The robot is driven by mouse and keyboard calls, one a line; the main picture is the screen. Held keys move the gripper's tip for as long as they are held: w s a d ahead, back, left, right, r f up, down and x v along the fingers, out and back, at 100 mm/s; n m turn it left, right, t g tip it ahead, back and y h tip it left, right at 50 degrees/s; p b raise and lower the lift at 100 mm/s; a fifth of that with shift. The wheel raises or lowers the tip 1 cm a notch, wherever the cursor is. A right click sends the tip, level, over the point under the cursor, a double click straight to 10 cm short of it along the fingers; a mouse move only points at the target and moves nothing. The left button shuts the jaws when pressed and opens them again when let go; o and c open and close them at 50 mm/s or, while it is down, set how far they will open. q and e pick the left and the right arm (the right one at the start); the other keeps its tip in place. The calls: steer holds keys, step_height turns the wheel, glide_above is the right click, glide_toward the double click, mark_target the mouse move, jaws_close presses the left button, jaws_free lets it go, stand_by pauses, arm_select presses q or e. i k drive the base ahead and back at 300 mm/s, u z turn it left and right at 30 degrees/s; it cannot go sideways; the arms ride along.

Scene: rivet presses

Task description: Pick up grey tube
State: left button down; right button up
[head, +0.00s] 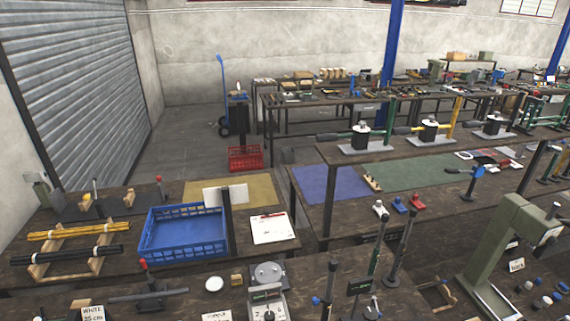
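I cannot pick out a grey tube for certain. On the left table, a wooden rack (68,262) holds a bundle of yellow tubes (78,230) and, nearer, a bundle of black or very dark tubes (72,253). A dark bar (148,296) lies across a small stand on the front table; I cannot tell whether it is a tube. Neither of my grippers shows in the head view.
A blue crate (183,255) stands right of the rack, beside a clipboard (271,228). A green press (497,246) stands at the right. A red crate (245,158) is on the floor. Floor is free before the shutter. The front table is crowded with posts and tools.

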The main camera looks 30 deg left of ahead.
mark_target(126, 298)
steer(key=u, duration=1.45)
steer(key=k, duration=1)
steer(key=u, duration=0.75)
steer(key=i, duration=1.15)
steer(key=z, duration=0.4)
